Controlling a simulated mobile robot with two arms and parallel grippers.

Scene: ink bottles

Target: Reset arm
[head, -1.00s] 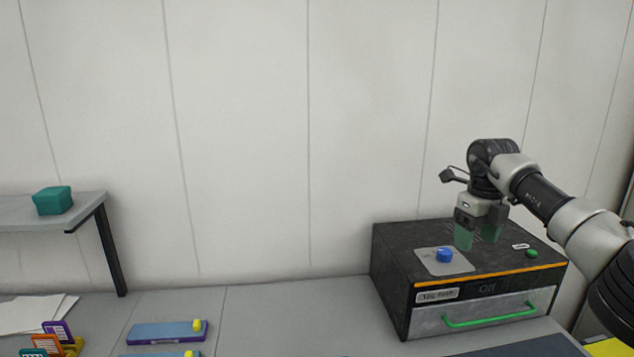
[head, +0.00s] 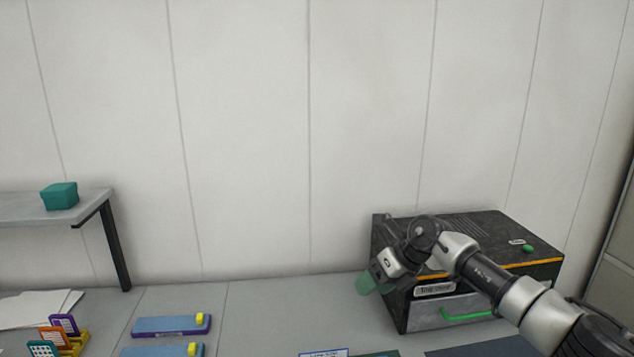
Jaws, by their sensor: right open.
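My right arm comes in from the lower right, and its gripper (head: 375,284) is in front of the left front corner of a dark box-shaped machine (head: 470,228). The green translucent fingers point down and to the left, with nothing seen between them. The arm covers the blue knob and part of the machine's front. A label plate (head: 435,289), part of the green drawer handle (head: 468,315) and a green button (head: 528,248) still show. The drawer looks shut. My left gripper is not in the view.
A grey shelf (head: 40,208) at the left holds a teal block (head: 59,195). Below are white papers (head: 35,309), colored card holders (head: 62,335) and two blue cases with yellow tabs (head: 170,326). The grey counter (head: 270,300) between the cases and the machine is mostly clear.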

